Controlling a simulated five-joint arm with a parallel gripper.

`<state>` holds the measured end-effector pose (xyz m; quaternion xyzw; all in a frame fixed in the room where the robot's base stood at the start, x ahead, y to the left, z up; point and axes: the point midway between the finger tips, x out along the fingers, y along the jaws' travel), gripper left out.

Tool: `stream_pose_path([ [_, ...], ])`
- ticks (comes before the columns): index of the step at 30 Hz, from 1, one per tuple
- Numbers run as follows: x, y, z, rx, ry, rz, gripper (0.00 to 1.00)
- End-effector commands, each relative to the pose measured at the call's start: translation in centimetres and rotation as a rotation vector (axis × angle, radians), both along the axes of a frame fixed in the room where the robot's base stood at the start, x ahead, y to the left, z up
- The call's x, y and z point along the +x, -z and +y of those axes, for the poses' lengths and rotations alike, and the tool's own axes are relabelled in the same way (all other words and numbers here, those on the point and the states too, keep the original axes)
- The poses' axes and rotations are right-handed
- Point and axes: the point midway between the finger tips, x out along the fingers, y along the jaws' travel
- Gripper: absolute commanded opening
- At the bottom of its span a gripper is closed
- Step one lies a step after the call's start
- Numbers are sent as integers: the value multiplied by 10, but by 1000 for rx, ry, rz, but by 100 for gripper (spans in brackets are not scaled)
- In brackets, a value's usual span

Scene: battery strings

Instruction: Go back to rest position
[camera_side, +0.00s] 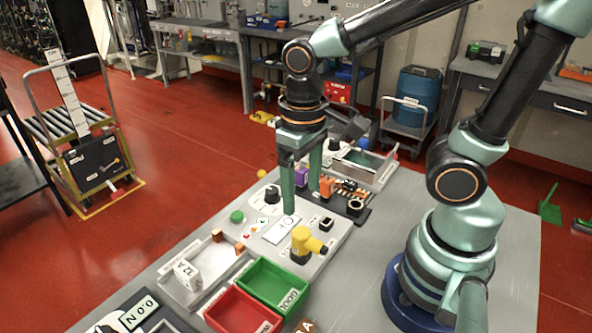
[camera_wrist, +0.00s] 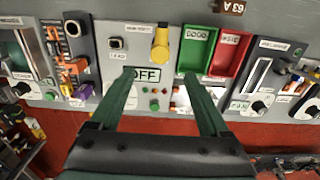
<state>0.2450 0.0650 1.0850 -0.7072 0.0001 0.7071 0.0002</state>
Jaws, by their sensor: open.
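My gripper (camera_side: 301,198) points down over the grey test panel (camera_side: 326,262), its two green fingers apart with nothing between them. In the wrist view, the gripper (camera_wrist: 158,76) spans a display reading OFF (camera_wrist: 146,74). The fingertips look close to the panel; I cannot tell whether they touch it. A yellow handle (camera_side: 307,243) stands on the panel in front of the fingers, and it also shows in the wrist view (camera_wrist: 160,45). A green button (camera_side: 237,216) and a black knob (camera_side: 272,195) lie to the left of the fingers.
A green bin (camera_side: 273,284) and a red bin (camera_side: 243,311) sit at the front. A white box marked 32A (camera_side: 187,274) stands in a tray at left. Orange and dark parts (camera_side: 344,188) lie behind the panel.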

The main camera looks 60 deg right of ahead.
Motion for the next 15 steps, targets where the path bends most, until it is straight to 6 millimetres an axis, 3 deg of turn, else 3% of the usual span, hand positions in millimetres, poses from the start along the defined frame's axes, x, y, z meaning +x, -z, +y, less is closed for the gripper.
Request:
stream_pose_path([
  [8, 3, -4, -3, 6, 3, -25, 80],
  [15, 28, -42, -35, 32, 9, -280, 80],
])
